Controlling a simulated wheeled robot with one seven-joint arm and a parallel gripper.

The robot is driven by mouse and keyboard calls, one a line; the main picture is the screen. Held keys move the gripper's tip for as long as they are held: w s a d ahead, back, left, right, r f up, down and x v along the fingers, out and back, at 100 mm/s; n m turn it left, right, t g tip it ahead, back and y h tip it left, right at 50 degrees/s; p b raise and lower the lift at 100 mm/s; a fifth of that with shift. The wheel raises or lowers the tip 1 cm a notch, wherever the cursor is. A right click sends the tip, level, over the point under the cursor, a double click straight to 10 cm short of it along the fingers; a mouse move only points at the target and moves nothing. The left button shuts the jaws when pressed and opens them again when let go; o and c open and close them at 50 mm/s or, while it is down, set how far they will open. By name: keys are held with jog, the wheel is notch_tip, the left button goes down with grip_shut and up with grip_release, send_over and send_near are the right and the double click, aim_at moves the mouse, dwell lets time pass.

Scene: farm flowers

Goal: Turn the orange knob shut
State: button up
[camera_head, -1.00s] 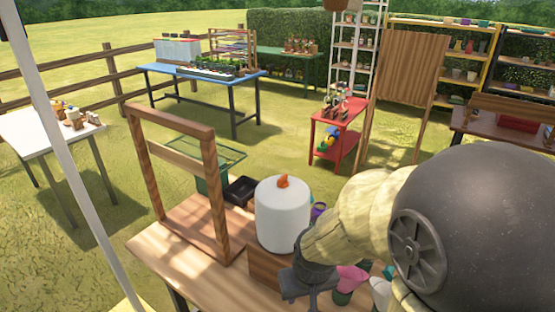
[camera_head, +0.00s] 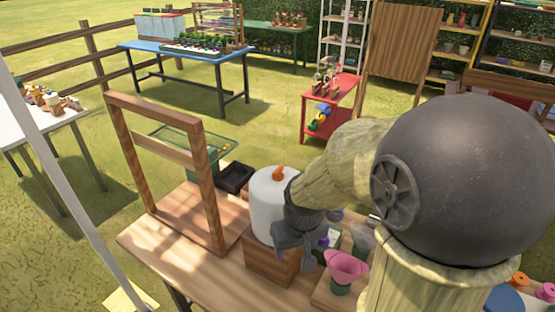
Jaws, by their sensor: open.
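The orange knob (camera_head: 278,173) sits on top of a white cylindrical tank (camera_head: 266,208). The tank stands on a wooden block (camera_head: 268,264) on the wooden table. My gripper (camera_head: 297,250) is open, in front of the tank's lower right side and below the knob's height. It overlaps the tank and block in this view, so I cannot tell whether it touches them. Nothing shows between the fingers. My arm covers the area right of the tank.
A wooden frame (camera_head: 204,190) stands on the table left of the tank. A black tray (camera_head: 234,178) lies behind it. A pink funnel-shaped item (camera_head: 346,266) and small pots are right of my gripper. The table's front left is mostly clear.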

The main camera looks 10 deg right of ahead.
jog(key=w+r+n+g+p, duration=0.1)
jog(key=w+r+n+p, duration=0.15)
jog(key=w+r, duration=0.5)
jog(key=w+r+n+p, duration=0.2)
jog(key=w+r+p, duration=0.25)
jog(key=r, duration=0.55)
notch_tip(320, 180, up, 11)
jog(key=n+g+p, duration=0.1)
jog(key=n+p, duration=0.1)
jog(key=n, duration=0.2)
send_over(278, 169)
jog(key=shift+w+r+m, duration=0.1)
jog(key=shift+m, duration=0.15)
notch_tip(278, 169, down, 18)
jog(key=shift+r+p, duration=0.25)
jog(key=shift+p, duration=0.7)
jog(key=c, duration=1)
